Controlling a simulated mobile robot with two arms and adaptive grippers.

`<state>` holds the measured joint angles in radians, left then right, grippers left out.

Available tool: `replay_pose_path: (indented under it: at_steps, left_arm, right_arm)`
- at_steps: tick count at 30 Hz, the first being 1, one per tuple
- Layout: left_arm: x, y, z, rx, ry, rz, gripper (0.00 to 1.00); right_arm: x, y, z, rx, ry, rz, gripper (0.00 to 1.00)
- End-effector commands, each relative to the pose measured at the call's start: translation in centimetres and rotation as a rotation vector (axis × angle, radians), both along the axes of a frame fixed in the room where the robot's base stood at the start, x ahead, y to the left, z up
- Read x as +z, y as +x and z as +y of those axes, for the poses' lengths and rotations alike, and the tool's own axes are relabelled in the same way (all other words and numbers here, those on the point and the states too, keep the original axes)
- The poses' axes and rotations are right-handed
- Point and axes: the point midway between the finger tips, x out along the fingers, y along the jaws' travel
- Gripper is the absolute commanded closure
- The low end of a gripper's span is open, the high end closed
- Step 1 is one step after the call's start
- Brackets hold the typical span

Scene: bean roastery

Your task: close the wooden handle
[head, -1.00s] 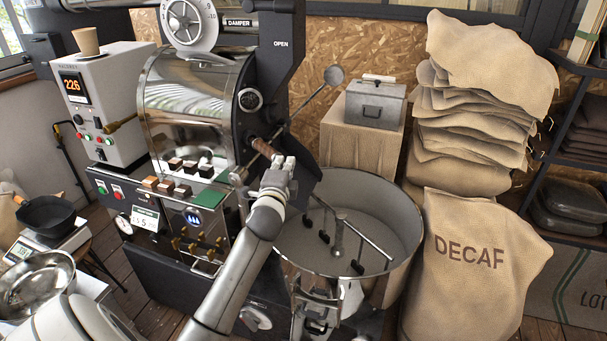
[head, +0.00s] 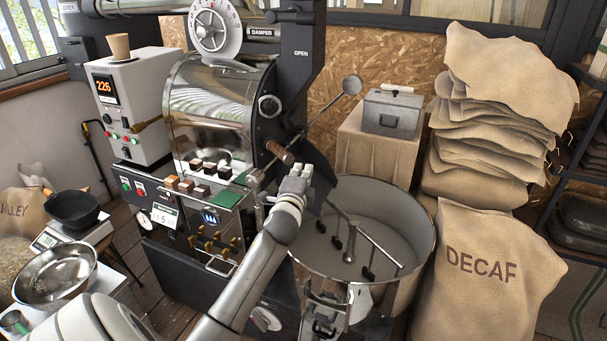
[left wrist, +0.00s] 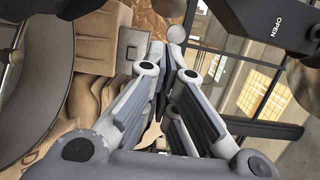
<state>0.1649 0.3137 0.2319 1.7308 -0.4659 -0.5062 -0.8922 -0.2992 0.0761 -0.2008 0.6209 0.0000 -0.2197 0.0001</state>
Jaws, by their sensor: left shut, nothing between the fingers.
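The wooden handle (head: 280,151) is a short brown grip on the front of the roaster, beside the dark discharge chute and above the round cooling bin. My left gripper (head: 301,168) is shut and empty. In the head view its fingertips are just to the right of and slightly below the handle; I cannot tell whether they touch it. In the left wrist view my left gripper's fingers (left wrist: 158,88) come together, with nothing visible between them. I cannot pick out the handle for certain in that view. My right gripper is not in view.
The cooling bin (head: 427,237) with stirring arms lies below and right of my left gripper. A metal rod with a round end (head: 351,84) sticks out above it. A stack of burlap sacks (head: 500,120) and the DECAF sack (head: 480,300) stand at the right.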

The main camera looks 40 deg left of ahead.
Motion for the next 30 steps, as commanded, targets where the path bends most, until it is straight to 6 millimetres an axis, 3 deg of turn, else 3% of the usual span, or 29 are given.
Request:
replay_pose_path:
  at_steps: [7,15,18,25,30]
  left_arm:
    - [-0.3,-2.9,-1.8,-0.003,0.000,0.000,1.00]
    - [-0.2,-6.6,-3.9,-0.004,-0.001,0.000,1.00]
    - [-0.2,-7.6,-4.5,-0.004,-0.002,-0.001,1.00]
    - [-0.1,-8.7,-5.1,-0.003,-0.001,0.000,1.00]
    - [-0.1,-8.7,-5.1,-0.003,-0.001,0.000,1.00]
  right_arm:
    - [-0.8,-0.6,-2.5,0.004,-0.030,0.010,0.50]
    - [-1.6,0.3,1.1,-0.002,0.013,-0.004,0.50]
    - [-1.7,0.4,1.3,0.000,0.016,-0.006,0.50]
    - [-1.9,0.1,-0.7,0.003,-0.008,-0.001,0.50]
    - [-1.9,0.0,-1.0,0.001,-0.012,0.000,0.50]
